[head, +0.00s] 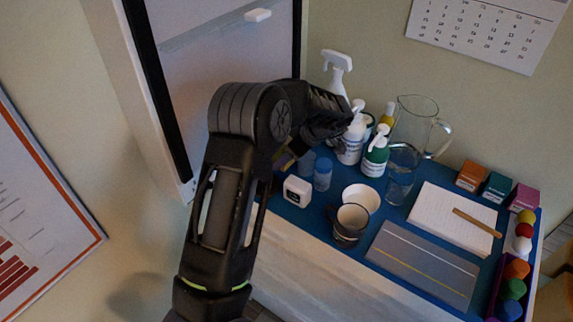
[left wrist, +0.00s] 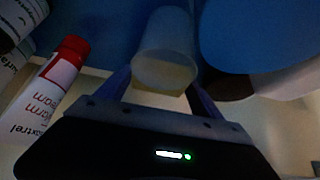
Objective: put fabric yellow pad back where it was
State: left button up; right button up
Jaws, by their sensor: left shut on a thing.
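My left gripper (head: 338,122) is over the back left of the blue-topped table, beside the white pump bottles. In the left wrist view its two fingers (left wrist: 160,92) stand apart with a dull yellow, pad-like piece (left wrist: 163,88) between them. That piece is dim and only partly seen, and I cannot make it out in the head view. A pale translucent cup (left wrist: 165,48) shows just beyond the fingertips; I cannot tell if it touches them. My right gripper is not in view.
A white spray bottle (head: 338,68), a green-labelled pump bottle (head: 376,153) and a glass jug (head: 412,120) stand close by. A white bowl (head: 361,196), a dark mug (head: 350,224) and a white box (head: 297,191) are in front. A red-white tube (left wrist: 50,90) is near the gripper.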

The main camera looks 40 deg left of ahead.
pick_arm(q)
jog(key=shift+f, duration=0.2)
jog(key=o, duration=1.2)
jog(key=shift+f, duration=0.15)
jog(key=v, duration=0.7)
jog(key=shift+d+r, duration=0.15)
jog(key=shift+r, duration=0.2)
